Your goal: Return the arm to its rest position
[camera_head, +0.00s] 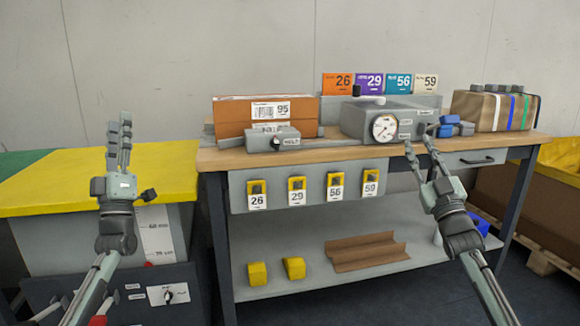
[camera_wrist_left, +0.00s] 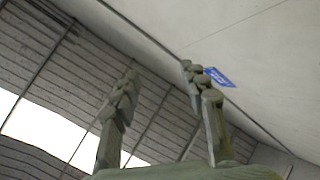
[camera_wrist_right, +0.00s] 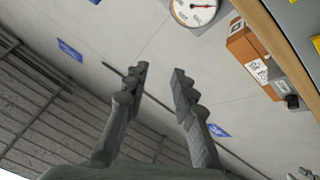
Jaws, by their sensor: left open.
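My left gripper (camera_head: 119,124) stands upright above the yellow-topped bench at the left, fingers pointing up. In the left wrist view its fingers (camera_wrist_left: 158,72) are apart with nothing between them, against wall and ceiling. My right gripper (camera_head: 417,142) is in front of the right part of the wooden workbench (camera_head: 345,153), fingers pointing up. In the right wrist view its fingers (camera_wrist_right: 160,70) are apart and empty. In the head view its tips overlap the bench edge near the gauge device (camera_head: 384,127); I cannot tell whether they touch it.
A brown box labelled 95 (camera_head: 235,113) stands on the workbench, with a grey device (camera_head: 272,138) before it. A blue object (camera_head: 455,127) and a striped brown box (camera_head: 480,107) are at right. Yellow tag holders (camera_head: 297,184) line the front panel. The yellow bench top (camera_head: 55,180) is clear.

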